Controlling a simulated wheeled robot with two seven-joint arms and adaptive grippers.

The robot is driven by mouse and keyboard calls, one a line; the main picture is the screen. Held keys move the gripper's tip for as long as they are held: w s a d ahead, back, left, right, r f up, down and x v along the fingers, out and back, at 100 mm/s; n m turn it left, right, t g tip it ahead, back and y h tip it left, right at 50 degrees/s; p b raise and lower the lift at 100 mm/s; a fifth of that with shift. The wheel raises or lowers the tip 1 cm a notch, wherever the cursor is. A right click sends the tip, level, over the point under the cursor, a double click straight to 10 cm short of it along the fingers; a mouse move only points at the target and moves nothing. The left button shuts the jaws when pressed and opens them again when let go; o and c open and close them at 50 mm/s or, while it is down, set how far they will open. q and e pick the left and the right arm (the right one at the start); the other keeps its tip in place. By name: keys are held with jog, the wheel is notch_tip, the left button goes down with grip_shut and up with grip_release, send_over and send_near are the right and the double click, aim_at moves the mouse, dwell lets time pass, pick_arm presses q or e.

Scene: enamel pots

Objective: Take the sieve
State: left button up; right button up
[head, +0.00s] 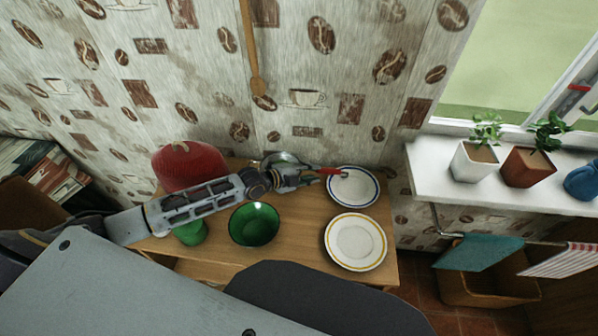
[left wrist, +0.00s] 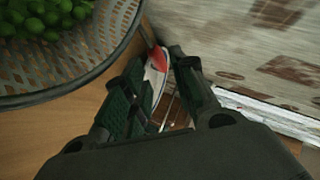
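A grey mesh bowl (left wrist: 75,85) holding green round pieces fills the upper left of the left wrist view. It appears to belong to the sieve; the arm partly hides it in the head view. My left gripper also shows in the left wrist view (left wrist: 163,62), its fingers apart. The red handle lies at the fingertips' gap; contact cannot be told. My right gripper is not in view.
A wooden table (head: 290,250) carries a red pot (head: 188,163), a green bowl (head: 254,224), a green cup (head: 191,233), a blue-rimmed plate (head: 352,188) and a yellow-rimmed plate (head: 355,242). A patterned wall stands close behind; a windowsill (head: 480,190) with plants is at right.

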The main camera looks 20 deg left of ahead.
aim_at(322, 172)
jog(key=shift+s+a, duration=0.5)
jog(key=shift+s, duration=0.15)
pick_arm(q)
jog(key=shift+w+f, duration=0.1)
jog(key=shift+x, duration=1.45)
jog(key=shift+w+d+f, duration=0.4)
jog(key=shift+w+f, duration=0.05)
jog(key=shift+w+d+f, duration=0.15)
jog(key=shift+w+d, duration=0.05)
jog(key=shift+w, duration=0.05)
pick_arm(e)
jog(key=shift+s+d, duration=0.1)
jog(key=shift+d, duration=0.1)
pick_arm(q)
grip_shut()
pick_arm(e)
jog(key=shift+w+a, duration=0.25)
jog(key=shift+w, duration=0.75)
